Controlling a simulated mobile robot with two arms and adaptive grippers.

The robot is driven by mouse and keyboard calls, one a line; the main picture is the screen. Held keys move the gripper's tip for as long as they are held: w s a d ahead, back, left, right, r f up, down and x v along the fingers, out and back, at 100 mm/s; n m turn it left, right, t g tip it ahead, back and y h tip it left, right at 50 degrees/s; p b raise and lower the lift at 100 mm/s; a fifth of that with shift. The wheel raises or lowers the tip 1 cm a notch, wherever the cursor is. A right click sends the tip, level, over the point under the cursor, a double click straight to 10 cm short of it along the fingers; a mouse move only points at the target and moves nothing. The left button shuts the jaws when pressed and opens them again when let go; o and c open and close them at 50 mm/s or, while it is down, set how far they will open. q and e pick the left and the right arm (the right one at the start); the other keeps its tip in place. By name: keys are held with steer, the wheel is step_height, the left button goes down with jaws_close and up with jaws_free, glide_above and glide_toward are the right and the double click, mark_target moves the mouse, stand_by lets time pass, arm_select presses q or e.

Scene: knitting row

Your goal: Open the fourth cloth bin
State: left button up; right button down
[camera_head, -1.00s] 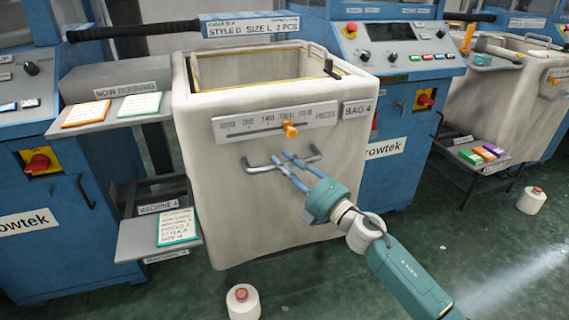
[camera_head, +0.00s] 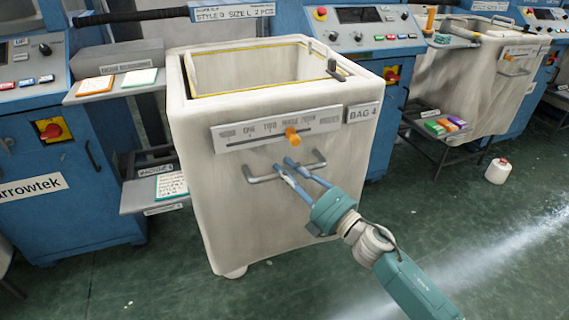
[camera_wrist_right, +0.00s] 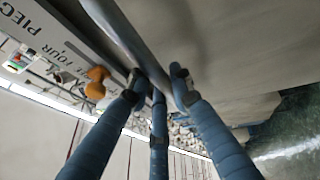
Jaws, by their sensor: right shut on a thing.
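The cream cloth bin marked BAG 4 (camera_head: 270,215) stands upright in the middle of the head view, drawn out in front of the machine row. Its top is open and the visible inside looks empty. My right gripper (camera_head: 286,169) is shut on the bin's grey bar handle (camera_head: 258,180), on the front below the scale plate. In the right wrist view, the blue fingers (camera_wrist_right: 160,82) are at the metal handle (camera_wrist_right: 118,38), close to the bin's front. The scale plate carries an orange slider (camera_head: 292,137). My left gripper is not in view.
Blue knitting machines (camera_head: 50,150) stand behind and on both sides. A side shelf (camera_head: 155,192) with a card is left of the bin. Another cream bin (camera_head: 455,85) and a white yarn cone (camera_head: 498,171) are at right. Green floor is clear in front.

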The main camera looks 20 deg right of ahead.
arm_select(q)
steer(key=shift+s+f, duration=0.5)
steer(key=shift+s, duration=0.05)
arm_select(e)
steer(key=shift+s+d+f, duration=0.1)
steer(key=shift+s, duration=0.85)
steer(key=c, duration=1.5)
jaws_free()
steer(key=v, duration=1.2)
steer(key=shift+d, duration=0.1)
